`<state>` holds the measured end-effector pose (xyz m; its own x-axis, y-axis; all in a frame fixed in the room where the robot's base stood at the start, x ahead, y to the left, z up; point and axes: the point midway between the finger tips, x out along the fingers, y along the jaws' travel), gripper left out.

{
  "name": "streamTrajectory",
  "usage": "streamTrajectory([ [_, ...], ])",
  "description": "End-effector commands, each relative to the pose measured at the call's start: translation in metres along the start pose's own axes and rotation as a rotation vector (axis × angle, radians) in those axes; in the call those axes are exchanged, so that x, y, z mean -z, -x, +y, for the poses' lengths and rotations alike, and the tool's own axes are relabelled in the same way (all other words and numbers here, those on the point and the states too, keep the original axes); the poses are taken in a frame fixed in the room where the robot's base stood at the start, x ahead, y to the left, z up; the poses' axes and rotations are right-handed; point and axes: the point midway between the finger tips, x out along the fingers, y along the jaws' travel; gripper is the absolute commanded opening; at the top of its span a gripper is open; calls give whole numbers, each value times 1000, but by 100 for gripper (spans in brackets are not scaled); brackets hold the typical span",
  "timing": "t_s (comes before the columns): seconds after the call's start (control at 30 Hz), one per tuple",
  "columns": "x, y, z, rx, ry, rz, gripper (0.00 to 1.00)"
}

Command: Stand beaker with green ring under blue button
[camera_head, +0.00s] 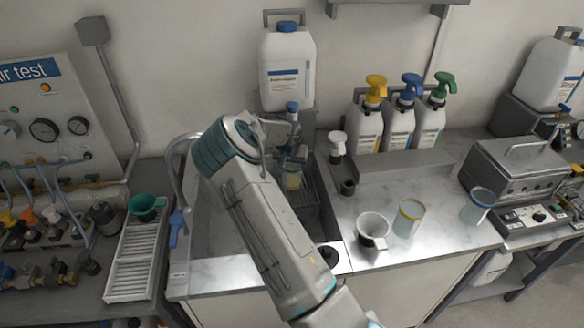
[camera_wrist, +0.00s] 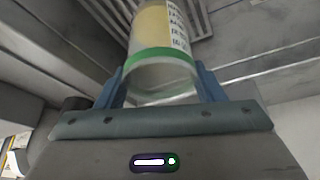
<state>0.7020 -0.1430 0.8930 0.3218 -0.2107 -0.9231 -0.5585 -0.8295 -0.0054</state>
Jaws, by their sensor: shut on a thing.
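The beaker with the green ring (camera_wrist: 160,56) is clear, with yellowish contents and a white printed label. My gripper (camera_wrist: 162,84) is shut on it, one blue finger on each side near the ringed rim. In the head view the beaker (camera_head: 292,180) is partly hidden by my gripper (camera_head: 290,158), over the grated sink area below the large jug. A blue button (camera_head: 292,106) tops a small dispenser just in front of the jug, above the gripper. Whether the beaker's base touches the grate is hard to tell.
A white jug (camera_head: 287,70) stands behind. A curved tap (camera_head: 180,170) is left of my arm. On the right counter are a yellow-ringed beaker (camera_head: 408,220), a blue-ringed beaker (camera_head: 477,207), a white funnel (camera_head: 372,229) and spray bottles (camera_head: 400,125).

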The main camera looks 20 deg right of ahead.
Motion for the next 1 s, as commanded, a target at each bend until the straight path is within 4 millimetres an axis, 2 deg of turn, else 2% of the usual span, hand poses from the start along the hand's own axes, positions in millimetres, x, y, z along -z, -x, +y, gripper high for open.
streamTrajectory([
  [0.13, -8, -19, 1, -4, 1, -2, 22],
  [0.7, -9, -31, -1, 0, 1, 0, 22],
  [0.73, -9, -30, -1, 0, 1, 0, 70],
  [0.77, -9, -30, -1, 0, 1, 0, 79],
  [0.8, -9, -29, -1, 0, 1, 0, 84],
  [1.0, -9, -29, -1, 0, 1, 0, 84],
])
